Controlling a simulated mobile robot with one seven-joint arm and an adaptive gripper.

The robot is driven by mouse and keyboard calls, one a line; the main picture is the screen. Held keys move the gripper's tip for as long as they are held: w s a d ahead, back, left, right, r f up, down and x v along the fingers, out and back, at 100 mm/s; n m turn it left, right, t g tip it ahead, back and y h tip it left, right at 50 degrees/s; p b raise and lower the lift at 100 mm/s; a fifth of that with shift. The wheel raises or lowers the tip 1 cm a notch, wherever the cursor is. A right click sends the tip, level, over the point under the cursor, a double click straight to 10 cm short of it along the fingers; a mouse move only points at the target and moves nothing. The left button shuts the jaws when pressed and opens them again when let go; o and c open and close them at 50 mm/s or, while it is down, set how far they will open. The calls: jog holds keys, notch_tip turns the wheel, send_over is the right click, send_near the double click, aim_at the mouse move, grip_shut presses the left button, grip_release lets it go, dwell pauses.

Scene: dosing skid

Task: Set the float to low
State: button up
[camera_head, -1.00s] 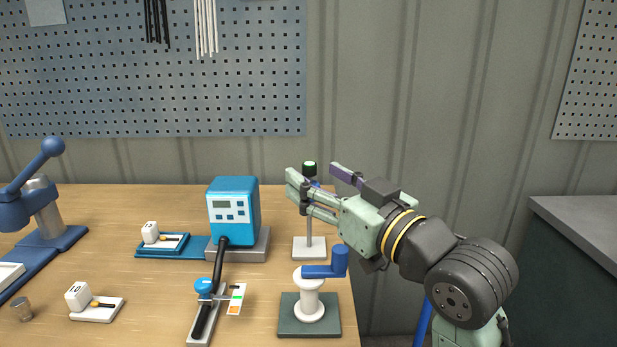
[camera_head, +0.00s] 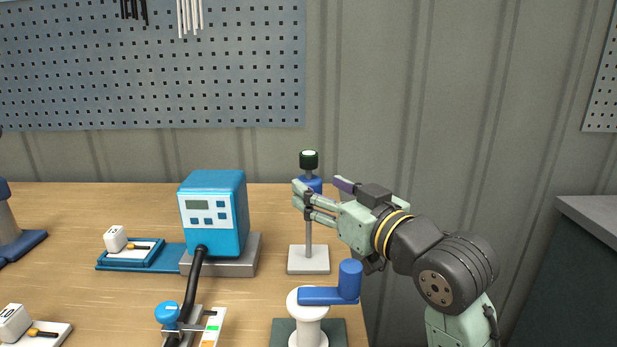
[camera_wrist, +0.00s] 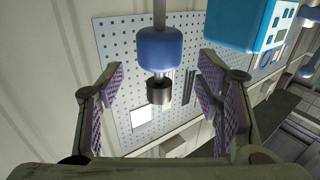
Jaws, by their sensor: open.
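The float is a blue cylinder (camera_head: 311,184) high on a thin upright rod, just under a dark cap (camera_head: 308,160). The rod rises from a pale square base (camera_head: 308,262). My gripper (camera_head: 320,191) is open at the float's height, and one finger partly hides the float and rod. In the wrist view the float (camera_wrist: 159,50) lies between the sides of my open gripper (camera_wrist: 160,88), with clear gaps to both finger pads. A dark metallic cylinder (camera_wrist: 158,90) shows beyond the float on the rod.
A blue box with a display (camera_head: 213,212) stands left of the rod. A white post with a blue handle (camera_head: 330,295) stands in front of it. A blue-knobbed fixture (camera_head: 168,313) is at the front left. The table's right edge runs close by.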

aim_at(316, 186)
jog(key=x, duration=0.5)
jog(key=shift+d+p, duration=0.1)
jog(key=shift+p, duration=0.25)
jog(key=shift+s, duration=0.1)
grip_shut()
dwell(0.3)
